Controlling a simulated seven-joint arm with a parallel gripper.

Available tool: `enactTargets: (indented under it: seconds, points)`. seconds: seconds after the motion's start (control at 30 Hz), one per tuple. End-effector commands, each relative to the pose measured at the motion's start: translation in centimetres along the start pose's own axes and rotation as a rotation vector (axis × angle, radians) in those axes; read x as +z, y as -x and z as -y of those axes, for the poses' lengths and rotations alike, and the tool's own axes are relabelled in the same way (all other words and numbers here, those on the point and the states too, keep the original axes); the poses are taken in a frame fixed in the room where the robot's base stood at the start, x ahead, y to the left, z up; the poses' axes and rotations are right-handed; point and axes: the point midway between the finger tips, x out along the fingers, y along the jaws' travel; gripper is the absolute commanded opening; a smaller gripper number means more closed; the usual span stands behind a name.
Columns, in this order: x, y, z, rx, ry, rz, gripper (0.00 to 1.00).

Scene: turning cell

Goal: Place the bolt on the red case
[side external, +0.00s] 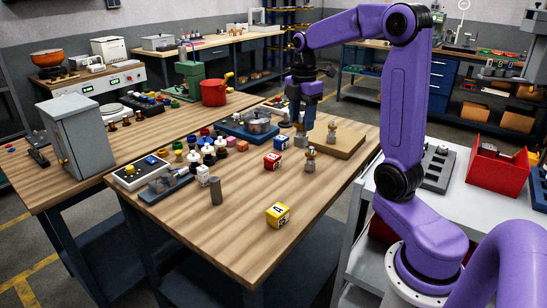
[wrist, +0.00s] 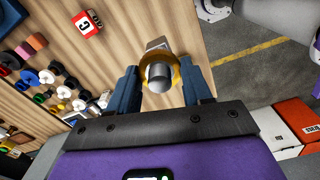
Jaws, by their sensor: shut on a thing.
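My gripper (side external: 302,116) points down over the far right part of the wooden table. In the wrist view, its dark blue fingers (wrist: 162,84) are on both sides of a grey, round-ended bolt (wrist: 158,73) with a brass ring. In the side view, the held bolt (side external: 301,138) shows just below the fingers, partly hidden by them. A red cube (side external: 272,162) with a white label sits left of the gripper; it also shows in the wrist view (wrist: 88,23). A red open bin (side external: 496,168) stands on the white bench at right. I cannot tell which is the red case.
Similar brass-and-grey parts stand nearby, one in front (side external: 310,160) and one on a wooden board (side external: 332,133). A blue cube (side external: 281,142), a yellow cube (side external: 278,214), a grey cylinder (side external: 216,191) and a blue tray (side external: 236,131) share the table.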

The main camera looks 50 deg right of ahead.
Motion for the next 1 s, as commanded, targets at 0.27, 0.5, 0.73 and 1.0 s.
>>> enactTargets:
  seconds: [0.27,0.5,0.73,1.0]
  points:
    - [1.3,0.5,-3.4,0.0,-0.008,0.0,0.0]
    - [1.8,-0.5,-5.7,-0.002,-0.009,0.0,0.0]
    - [2.4,-2.1,-9.4,-0.001,-0.009,0.0,0.0]
    - [3.1,-4.5,-13.4,-0.002,-0.008,0.0,0.0]
